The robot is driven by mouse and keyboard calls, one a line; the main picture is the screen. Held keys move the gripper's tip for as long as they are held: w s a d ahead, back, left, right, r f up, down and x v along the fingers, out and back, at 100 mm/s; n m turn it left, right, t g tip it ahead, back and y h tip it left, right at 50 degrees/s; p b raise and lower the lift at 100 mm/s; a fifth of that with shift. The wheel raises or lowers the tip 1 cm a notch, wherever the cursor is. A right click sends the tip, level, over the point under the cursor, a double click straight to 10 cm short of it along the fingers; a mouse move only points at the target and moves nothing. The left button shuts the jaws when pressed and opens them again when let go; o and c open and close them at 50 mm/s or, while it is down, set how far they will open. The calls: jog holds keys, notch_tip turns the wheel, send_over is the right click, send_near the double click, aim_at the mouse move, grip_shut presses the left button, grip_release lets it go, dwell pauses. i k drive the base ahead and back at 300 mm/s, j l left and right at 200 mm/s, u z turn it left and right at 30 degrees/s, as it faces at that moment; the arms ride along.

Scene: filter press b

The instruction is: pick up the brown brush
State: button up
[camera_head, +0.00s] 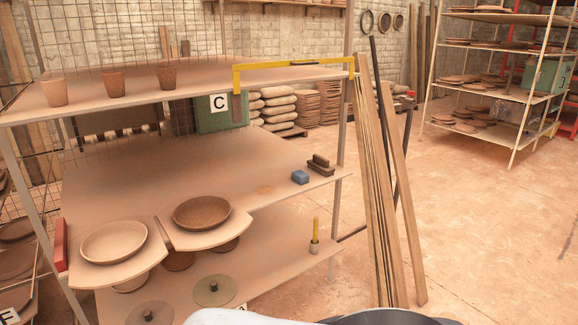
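A dark brown, blocky object with a raised top, which looks like the brown brush (320,165), lies near the right end of the middle shelf (190,170). Nothing covers the brown object from this view. My gripper is not in view. Only a white and dark rounded part of my own body shows at the bottom edge.
Wooden planks (385,200) lean against the rack's right end, close to the brush. Bowls (202,213) on boards occupy the middle shelf's front left. A yellow-handled tool (315,235) stands on the lower shelf. Open floor (490,220) lies at right.

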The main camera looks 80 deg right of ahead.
aim_at(319, 164)
jog(key=z, duration=3)
